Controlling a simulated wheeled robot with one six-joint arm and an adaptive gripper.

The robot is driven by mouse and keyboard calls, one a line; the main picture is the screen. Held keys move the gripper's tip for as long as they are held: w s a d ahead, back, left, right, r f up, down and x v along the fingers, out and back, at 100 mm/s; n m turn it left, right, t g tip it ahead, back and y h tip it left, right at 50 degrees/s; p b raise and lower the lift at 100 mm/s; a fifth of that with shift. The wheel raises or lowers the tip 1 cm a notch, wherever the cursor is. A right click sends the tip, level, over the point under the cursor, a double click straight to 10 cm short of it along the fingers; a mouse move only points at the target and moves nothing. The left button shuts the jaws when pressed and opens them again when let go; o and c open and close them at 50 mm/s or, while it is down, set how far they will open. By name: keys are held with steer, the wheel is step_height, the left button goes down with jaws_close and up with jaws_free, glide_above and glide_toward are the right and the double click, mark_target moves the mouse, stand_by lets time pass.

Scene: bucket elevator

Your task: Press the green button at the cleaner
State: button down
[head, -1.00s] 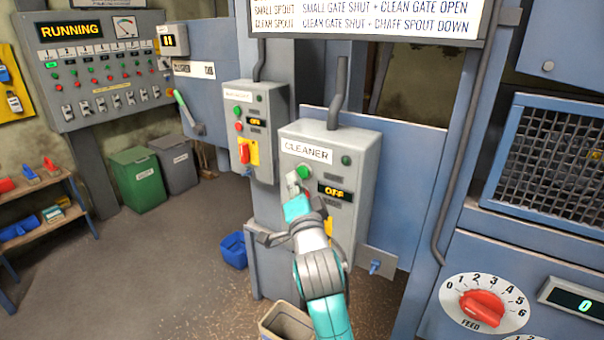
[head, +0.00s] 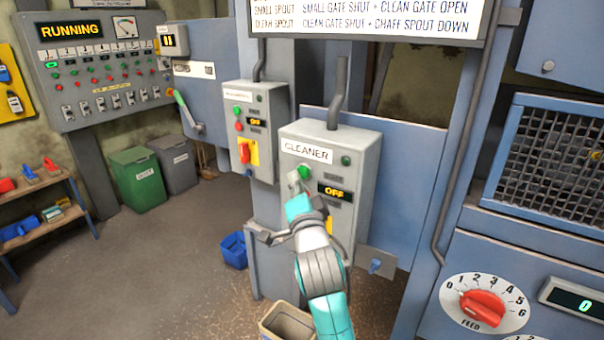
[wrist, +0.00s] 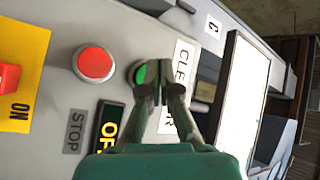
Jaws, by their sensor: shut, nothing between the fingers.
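The cleaner control box (head: 355,150) is grey, with a CLEANER label (head: 307,151) and a display (head: 334,193) reading OFF. The green button (head: 305,172) is below the label, at the box's upper left. My gripper (head: 294,180) is shut and empty, its fingertips at the green button's left edge in the head view. In the wrist view the fingertips (wrist: 160,75) overlap the green button (wrist: 141,74) and hide part of it. I cannot tell whether they touch it. A red button (wrist: 94,62) and a yellow plate with a red switch (wrist: 22,75) show beside it.
A similar grey box (head: 262,110) with a red switch on a yellow plate is to the left. A blue panel (head: 408,190) is to the right. A tan bin (head: 285,322) and a blue bin (head: 233,250) stand on the floor below. The floor at left is open.

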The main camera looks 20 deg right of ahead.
steer(key=shift+w+d, duration=0.4)
steer(key=shift+d, duration=0.15)
stand_by(0.9)
steer(key=shift+s+a, duration=0.55)
steer(key=shift+a, duration=0.15)
steer(key=shift+a, duration=0.1)
steer(key=shift+s+a, duration=0.75)
steer(key=shift+a, duration=0.25)
steer(key=shift+s+a, duration=0.7)
steer(key=shift+a, duration=0.25)
